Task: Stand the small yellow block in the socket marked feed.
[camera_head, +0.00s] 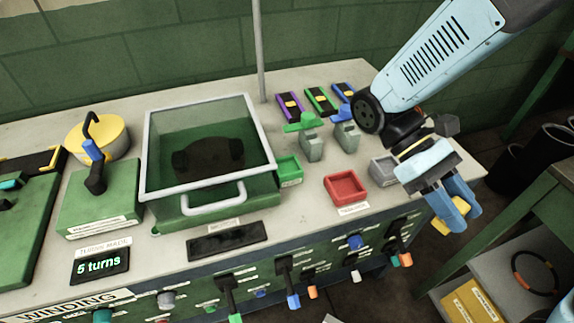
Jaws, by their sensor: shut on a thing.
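My gripper (457,217) is at the right, past the front right edge of the bench in the picture. Its light blue fingers point down and are shut on a small yellow block (450,228). The fingers cover part of the block, and it looks tilted in the picture. A socket marked feed cannot be made out, as the small labels are too small to read. Left of my gripper are a red tray (345,187), a green tray (289,171) and a grey tray (384,171) on the bench top.
A clear-lidded box (207,150) with a handle stands mid-bench. Purple, green and blue slotted pieces (321,101) lie behind grey posts (312,147). A thin pole (260,50) rises at the back. Levers and knobs (287,280) stick out of the front panel. A lower shelf (505,275) is at right.

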